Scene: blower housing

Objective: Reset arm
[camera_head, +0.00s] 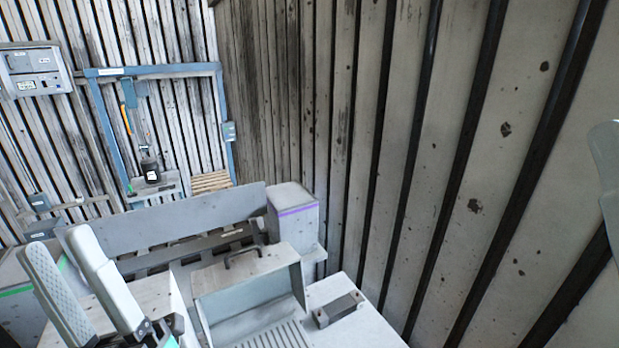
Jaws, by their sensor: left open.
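My left gripper (58,246) is in the lower left of the head view. Its two long pale fingers stand apart with a gap between them, and nothing shows in the gap. A rounded pale grey part (608,165) is cut off at the right edge. It looks like a fingertip of my right gripper, but too little shows to tell its state. A grey open-fronted housing (247,285) with a dark handle on top stands right of the left gripper, apart from it.
A small dark metal block (338,309) lies on a pale surface right of the housing. A box with a purple stripe (293,215) stands behind. A blue frame (152,71) and a control box (35,70) are at the back left. A ribbed wall (450,150) fills the right side.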

